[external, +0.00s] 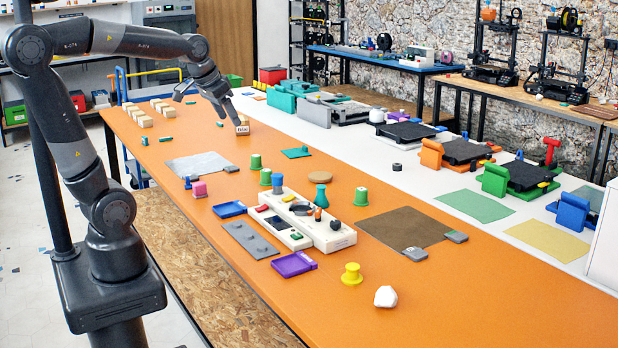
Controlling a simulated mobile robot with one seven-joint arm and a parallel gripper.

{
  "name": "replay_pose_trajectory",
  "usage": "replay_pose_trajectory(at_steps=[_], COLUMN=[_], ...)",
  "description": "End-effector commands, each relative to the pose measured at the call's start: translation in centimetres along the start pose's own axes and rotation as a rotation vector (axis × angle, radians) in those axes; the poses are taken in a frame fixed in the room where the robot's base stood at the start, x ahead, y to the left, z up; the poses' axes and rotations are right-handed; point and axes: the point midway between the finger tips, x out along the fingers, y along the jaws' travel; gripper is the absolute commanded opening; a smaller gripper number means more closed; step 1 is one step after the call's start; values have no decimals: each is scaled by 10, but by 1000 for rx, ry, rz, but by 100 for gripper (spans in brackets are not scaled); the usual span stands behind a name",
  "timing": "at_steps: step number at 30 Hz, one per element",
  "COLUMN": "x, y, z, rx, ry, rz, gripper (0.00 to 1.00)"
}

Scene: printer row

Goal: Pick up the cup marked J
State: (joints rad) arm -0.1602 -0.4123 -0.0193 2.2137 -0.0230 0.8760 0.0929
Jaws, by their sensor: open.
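Several small cup-like pieces stand on the orange table. One green cup (256,161) and another green cup (266,177) stand near the middle, with a blue cup (277,183) beside them. My gripper (208,108) is open and empty over the far left part of the table, well away from these cups. Its right finger is close to a wooden block (242,128) with small dark markings.
A white console (336,240) lies mid-table, with a blue tray (229,210) and a purple tray (294,264) nearby. Several wooden blocks (145,121) lie at the far left. A white lump (385,296) is near the front. The table's right front is clear.

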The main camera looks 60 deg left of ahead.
Motion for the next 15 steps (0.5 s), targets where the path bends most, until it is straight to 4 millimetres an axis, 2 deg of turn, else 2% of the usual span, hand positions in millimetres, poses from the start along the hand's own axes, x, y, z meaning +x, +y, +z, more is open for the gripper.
replay_pose_trajectory(at_steps=[1, 6, 11, 15], x=[8, 33, 64, 96], y=[-10, -43, -81, -120], z=[-18, -69, -111, -143], rx=[-11, -35, -58, -80], ry=[-9, -24, -36, -44], rz=[-7, -24, -38, -47], gripper=[64, 64, 64, 64])
